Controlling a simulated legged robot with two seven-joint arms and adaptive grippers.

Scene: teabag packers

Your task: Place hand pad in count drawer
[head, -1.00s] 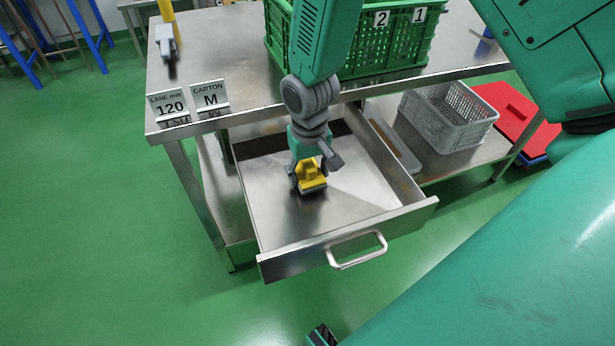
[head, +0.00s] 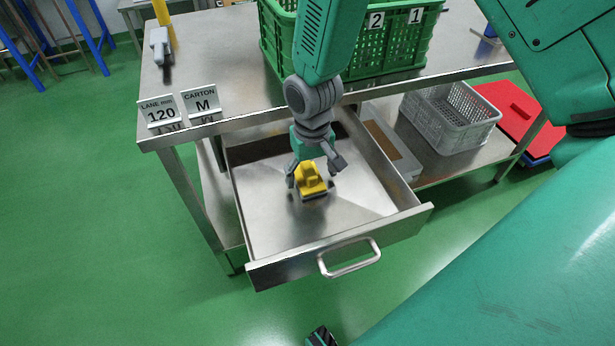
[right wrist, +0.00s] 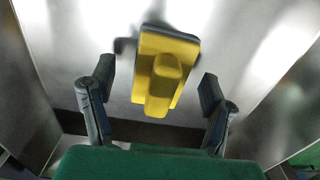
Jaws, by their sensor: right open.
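The hand pad (head: 312,184) is a yellow block with a raised grip and a dark grey base. It is inside the open count drawer (head: 345,242), near the middle, and appears to rest on the metal floor. My right gripper (head: 315,172) reaches down into the drawer just over the pad. In the right wrist view the open fingers (right wrist: 159,86) stand on either side of the yellow pad (right wrist: 165,72), with a gap on each side. The pad extends beyond the fingertips there. My left gripper cannot be made out.
The drawer hangs out of a steel table (head: 215,60). A green crate (head: 390,50) and two signs (head: 180,107) stand on top. A grey basket (head: 450,117) sits on the lower shelf, with red lids (head: 515,110) beyond. The drawer floor around the pad is clear.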

